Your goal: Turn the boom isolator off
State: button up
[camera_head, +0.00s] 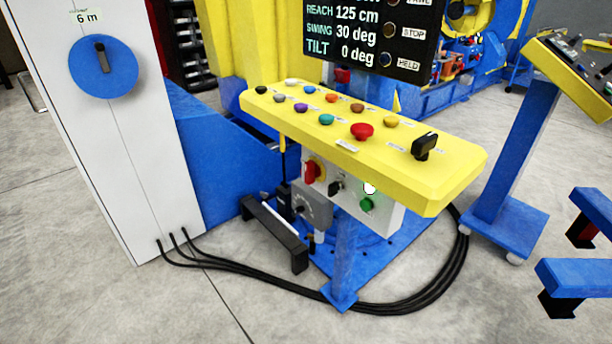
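A grey box with a dial (308,208) stands at the lower left. My gripper is not in view.
The panel top has several coloured buttons, a red mushroom button (362,131) and a black switch (424,146). A display (350,35) stands behind. A white cabinet (75,130) carries a blue disc (85,78) with a black handle. Black cables (400,307) cross the floor.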

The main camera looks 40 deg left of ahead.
aim_at(312, 170)
jog(key=j+u, duration=0.1)
jog(key=u, duration=0.3)
jog(key=i+j+u, duration=0.2)
jog(key=j+u, duration=0.15)
jog(key=i+j+u, duration=0.55)
jog(key=i+j, duration=0.9)
jog(key=j, duration=0.1)
